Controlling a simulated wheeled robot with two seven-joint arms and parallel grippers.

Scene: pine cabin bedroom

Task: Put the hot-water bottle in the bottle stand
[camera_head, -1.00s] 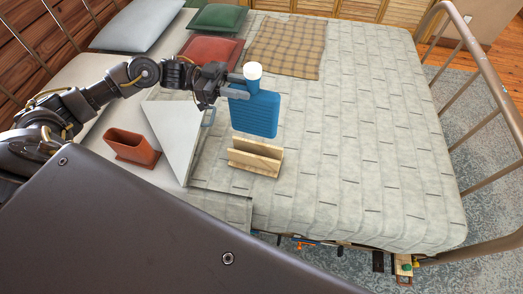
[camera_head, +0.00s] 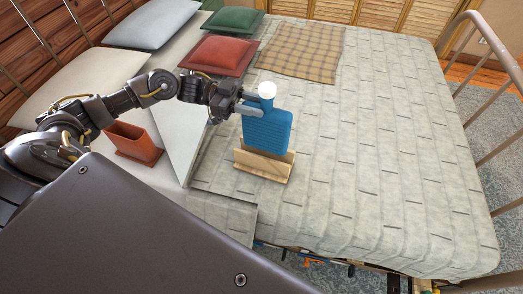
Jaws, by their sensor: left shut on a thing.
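The blue hot-water bottle (camera_head: 268,133) with a white cap (camera_head: 267,90) is upright in the middle of the head view. My left gripper (camera_head: 254,106) is shut on it near its neck, coming from the left. The bottle's lower edge is at the pale wooden bottle stand (camera_head: 262,169), which sits on the bed. The stand's front board hides the bottle's bottom, which appears between the two boards. I cannot tell whether it touches the stand's base. My right gripper is not in view.
An orange-brown open holder (camera_head: 135,143) stands to the left, under my left arm. Red (camera_head: 220,55) and green (camera_head: 236,22) cushions and a plaid cloth (camera_head: 298,52) lie at the back. The quilted bed (camera_head: 390,150) is clear to the right. A metal bed rail (camera_head: 487,90) stands at far right.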

